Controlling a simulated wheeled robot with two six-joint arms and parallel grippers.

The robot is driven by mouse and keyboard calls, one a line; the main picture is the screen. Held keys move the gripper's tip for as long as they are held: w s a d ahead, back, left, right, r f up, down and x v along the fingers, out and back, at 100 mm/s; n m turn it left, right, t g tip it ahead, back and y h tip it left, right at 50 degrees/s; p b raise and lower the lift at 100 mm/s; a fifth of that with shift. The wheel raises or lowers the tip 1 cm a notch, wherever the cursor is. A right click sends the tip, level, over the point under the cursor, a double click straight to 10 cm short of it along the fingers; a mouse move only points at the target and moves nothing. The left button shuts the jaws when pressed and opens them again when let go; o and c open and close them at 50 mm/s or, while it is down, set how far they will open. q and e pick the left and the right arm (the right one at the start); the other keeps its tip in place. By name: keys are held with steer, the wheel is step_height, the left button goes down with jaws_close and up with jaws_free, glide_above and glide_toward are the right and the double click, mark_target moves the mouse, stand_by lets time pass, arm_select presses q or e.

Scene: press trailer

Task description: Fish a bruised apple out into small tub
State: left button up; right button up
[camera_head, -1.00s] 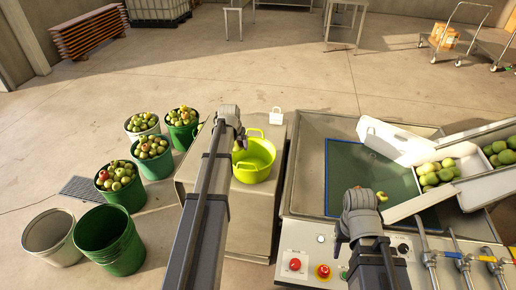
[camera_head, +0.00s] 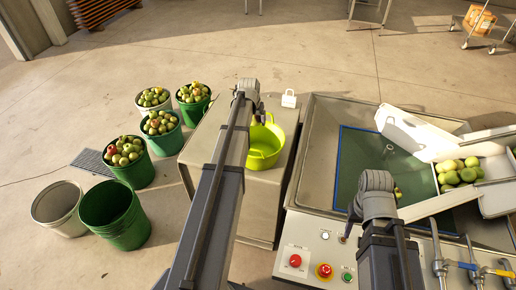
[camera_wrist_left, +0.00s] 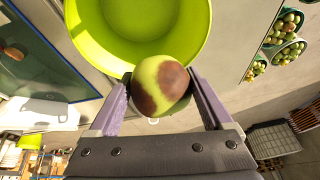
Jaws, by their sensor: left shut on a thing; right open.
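A green apple with large brown bruises (camera_wrist_left: 160,86) sits between the fingers of my left gripper (camera_wrist_left: 158,98), which is shut on it. In the left wrist view the apple overlaps the near rim of the yellow-green tub (camera_wrist_left: 190,45). In the head view the small tub (camera_head: 265,150) stands on the metal table. My left gripper (camera_head: 247,92) shows at its upper left, and I cannot tell its exact height over the rim. My right gripper (camera_head: 368,195) is open over the front of the water basin; its fingers are mostly hidden.
The steel basin (camera_head: 318,150) lies right of the table (camera_head: 255,205), with a white chute (camera_head: 410,135) and several apples (camera_head: 460,172) at its right. Buckets of apples (camera_head: 130,165) and empty buckets (camera_head: 115,215) stand on the floor at left. Buttons (camera_head: 323,270) line the front panel.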

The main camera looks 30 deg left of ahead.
mark_target(253, 120)
arm_select(q)
step_height(253, 120, down, 4)
steer(key=b, duration=0.3)
steer(key=shift+f, duration=0.15)
steer(key=o, duration=1.3)
steer(key=shift+s+r, duration=0.1)
steer(key=shift+r, duration=0.15)
steer(key=p+v, duration=0.7)
steer(key=shift+s+r, duration=0.1)
steer(key=shift+r, duration=0.2)
steer(key=shift+f, duration=0.1)
